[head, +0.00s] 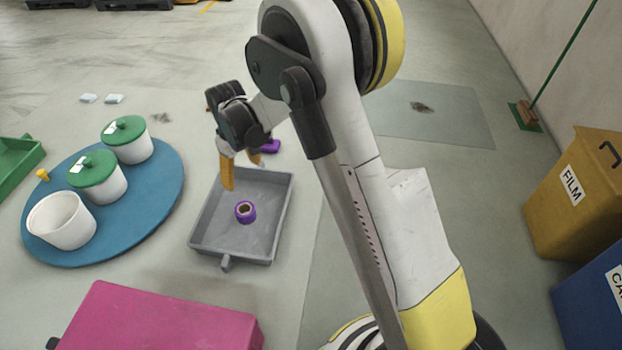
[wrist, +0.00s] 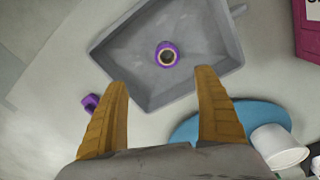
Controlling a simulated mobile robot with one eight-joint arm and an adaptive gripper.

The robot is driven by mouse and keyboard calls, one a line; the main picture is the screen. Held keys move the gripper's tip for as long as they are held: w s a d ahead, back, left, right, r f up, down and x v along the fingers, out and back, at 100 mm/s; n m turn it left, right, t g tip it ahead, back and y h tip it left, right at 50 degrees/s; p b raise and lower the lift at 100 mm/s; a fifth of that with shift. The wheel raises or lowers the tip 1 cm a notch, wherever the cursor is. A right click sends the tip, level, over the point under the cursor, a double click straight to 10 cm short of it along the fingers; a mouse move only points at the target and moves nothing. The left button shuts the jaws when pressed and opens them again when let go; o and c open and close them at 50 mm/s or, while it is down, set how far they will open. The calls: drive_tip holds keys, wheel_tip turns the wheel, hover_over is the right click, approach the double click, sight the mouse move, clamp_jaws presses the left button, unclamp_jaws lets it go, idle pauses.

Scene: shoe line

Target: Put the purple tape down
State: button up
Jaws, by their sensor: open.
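The purple tape (head: 245,212) is a small roll lying in the grey tray (head: 208,240), near the tray's middle. In the wrist view the tape (wrist: 167,55) shows its round hole from above, with grey tray floor (wrist: 130,65) around it. My gripper (head: 241,172) is above the far end of the tray in the head view. Its yellow fingers (wrist: 163,100) are spread apart in the wrist view, with nothing between them, and the tape is apart from them.
A blue round mat (head: 150,205) with white pots, two with green lids, is left of the tray. A pink box (head: 160,320) is in front. A purple object (head: 270,146) lies behind the tray. Yellow (head: 575,200) and blue bins (head: 590,310) stand at right.

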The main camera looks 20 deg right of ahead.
drive_tip(key=s+d+r+m+t, duration=0.1)
drive_tip(key=s+d+r, duration=0.15)
drive_tip(key=r, duration=0.35)
drive_tip(key=s+d+r+m+t, duration=0.1)
drive_tip(key=s+d+r, duration=0.15)
drive_tip(key=r, duration=0.35)
drive_tip(key=s+d+r+m+t, duration=0.2)
drive_tip(key=s+d+r, duration=0.1)
drive_tip(key=s, duration=0.7)
drive_tip(key=s+d+r+m+t, duration=0.2)
drive_tip(key=s+d+r, duration=0.1)
drive_tip(key=s, duration=0.8)
drive_tip(key=shift+s+r+m, duration=0.3)
drive_tip(key=shift+r, duration=0.5)
drive_tip(key=shift+a, duration=0.1)
